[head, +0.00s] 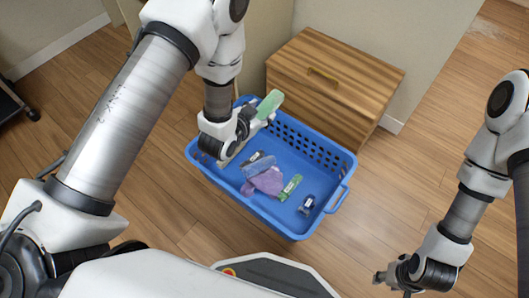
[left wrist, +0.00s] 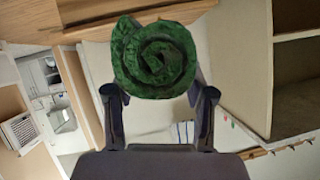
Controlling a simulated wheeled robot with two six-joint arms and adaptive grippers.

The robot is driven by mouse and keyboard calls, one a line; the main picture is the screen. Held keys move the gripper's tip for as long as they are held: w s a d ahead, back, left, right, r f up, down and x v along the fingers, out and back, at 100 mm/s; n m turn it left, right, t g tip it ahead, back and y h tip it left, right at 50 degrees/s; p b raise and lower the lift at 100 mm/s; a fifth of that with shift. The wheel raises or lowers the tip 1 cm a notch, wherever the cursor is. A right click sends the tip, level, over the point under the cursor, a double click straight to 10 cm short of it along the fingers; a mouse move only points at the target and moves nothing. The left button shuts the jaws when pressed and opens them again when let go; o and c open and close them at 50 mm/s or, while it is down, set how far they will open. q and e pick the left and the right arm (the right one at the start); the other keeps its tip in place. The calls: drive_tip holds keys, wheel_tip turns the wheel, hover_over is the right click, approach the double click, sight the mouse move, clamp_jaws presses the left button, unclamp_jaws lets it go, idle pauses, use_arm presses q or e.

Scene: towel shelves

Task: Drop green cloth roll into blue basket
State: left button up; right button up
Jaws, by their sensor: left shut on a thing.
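My left gripper (head: 254,117) is shut on a green cloth roll (head: 270,103). In the head view it holds the roll over the back left part of the blue basket (head: 318,155). In the left wrist view the roll (left wrist: 155,58) shows its spiral end between the two fingers. The basket stands on the floor and is open at the top. My right gripper (head: 382,277) is at the lower right, outside the basket, and holds nothing that I can see. Its jaw opening is too small to make out.
A wooden drawer cabinet (head: 350,75) stands right behind the basket. The floor to the right is clear.

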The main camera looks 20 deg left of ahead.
use_arm(q)
wheel_tip(320, 180, down, 18)
drive_tip(key=w+m+b, duration=0.1)
drive_tip(key=w+b, duration=0.1)
drive_tip(key=b, duration=1.5)
drive_tip(key=shift+w+d+h, duration=0.15)
drive_tip(key=shift+h, duration=0.25)
use_arm(e)
wheel_tip(320, 180, down, 20)
drive_tip(key=shift+f, duration=0.25)
use_arm(q)
drive_tip(key=o, duration=1.2)
drive_tip(key=shift+o, duration=0.2)
use_arm(e)
drive_tip(key=shift+w, duration=0.1)
use_arm(q)
drive_tip(key=v, duration=0.7)
drive_tip(key=shift+s, duration=0.2)
drive_tip(key=shift+r, duration=0.1)
